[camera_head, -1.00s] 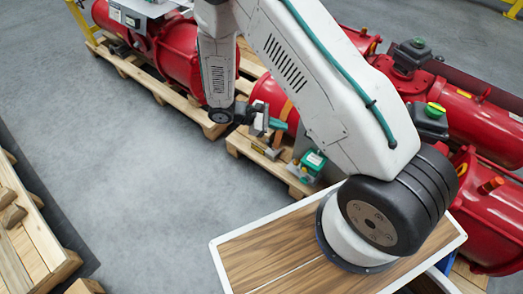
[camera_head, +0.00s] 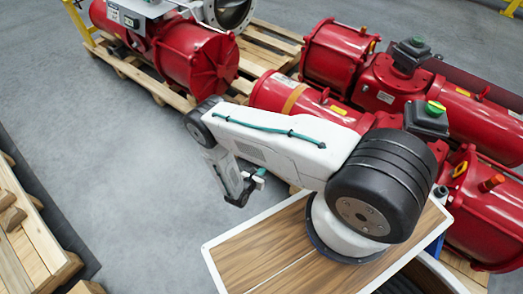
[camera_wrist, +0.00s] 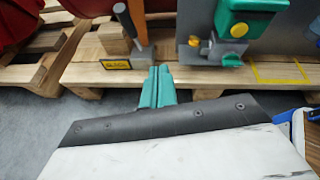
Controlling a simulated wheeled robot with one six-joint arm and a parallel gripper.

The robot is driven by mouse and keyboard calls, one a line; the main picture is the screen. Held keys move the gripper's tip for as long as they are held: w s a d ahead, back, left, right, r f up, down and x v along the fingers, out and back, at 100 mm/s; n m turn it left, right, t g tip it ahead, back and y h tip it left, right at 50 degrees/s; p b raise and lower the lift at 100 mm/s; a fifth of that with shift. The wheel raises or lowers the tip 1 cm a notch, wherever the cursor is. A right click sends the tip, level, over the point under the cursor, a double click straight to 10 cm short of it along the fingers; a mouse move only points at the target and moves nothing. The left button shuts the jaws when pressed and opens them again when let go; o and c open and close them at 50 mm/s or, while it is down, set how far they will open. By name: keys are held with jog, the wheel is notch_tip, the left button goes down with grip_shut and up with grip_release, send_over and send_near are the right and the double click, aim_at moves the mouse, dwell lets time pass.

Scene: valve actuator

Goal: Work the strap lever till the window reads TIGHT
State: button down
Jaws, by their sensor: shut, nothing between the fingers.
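In the head view my gripper (camera_head: 258,179) hangs over the floor; my arm hides the lever there.
A green box (camera_wrist: 250,14) with a yellow knob (camera_wrist: 206,46) stands right of the lever. A yellow outlined square (camera_wrist: 278,72) marks the pallet further right. Red cylinders (camera_head: 322,58) on pallets fill the back. Grey floor (camera_head: 130,170) is clear at left.

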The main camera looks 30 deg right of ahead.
jog(key=w+a, duration=0.1)
jog(key=w+a+n+t+y, duration=0.1)
jog(key=w, duration=0.1)
jog(key=shift+w, duration=0.15)
jog(key=shift+d, duration=0.1)
jog(key=w+d+f, duration=0.2)
jog(key=w+d, duration=0.5)
jog(key=d, duration=0.3)
jog(key=shift+w+d+f, duration=0.2)
jog(key=shift+w+f, duration=0.05)
